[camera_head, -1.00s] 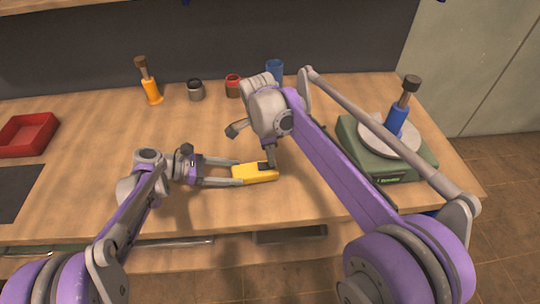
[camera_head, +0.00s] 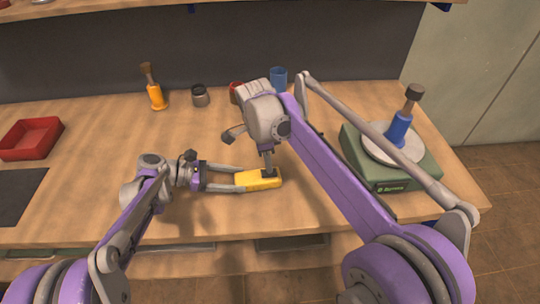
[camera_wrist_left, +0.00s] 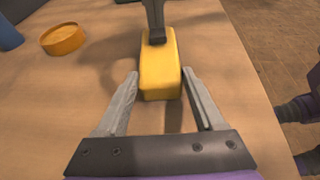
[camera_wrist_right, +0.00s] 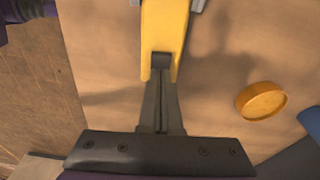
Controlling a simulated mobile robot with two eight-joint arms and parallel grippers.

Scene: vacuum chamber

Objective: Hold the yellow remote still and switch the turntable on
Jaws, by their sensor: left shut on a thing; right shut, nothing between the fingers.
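The yellow remote (camera_head: 252,183) is above the wooden bench's front middle; whether it touches the bench is unclear. My left gripper (camera_head: 240,181) is shut on its left end, one finger on each side, as the left wrist view (camera_wrist_left: 160,85) shows too. My right gripper (camera_head: 269,171) is shut and empty, pointing down. Its fingertips meet the dark patch on the remote's top, near the right end, and hide it; contact is likely but not certain.
A blue tool (camera_head: 399,130) with a brown top stands tilted on the turntable plate. A red tray (camera_head: 32,139) is at the left. My right forearm passes before the turntable.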

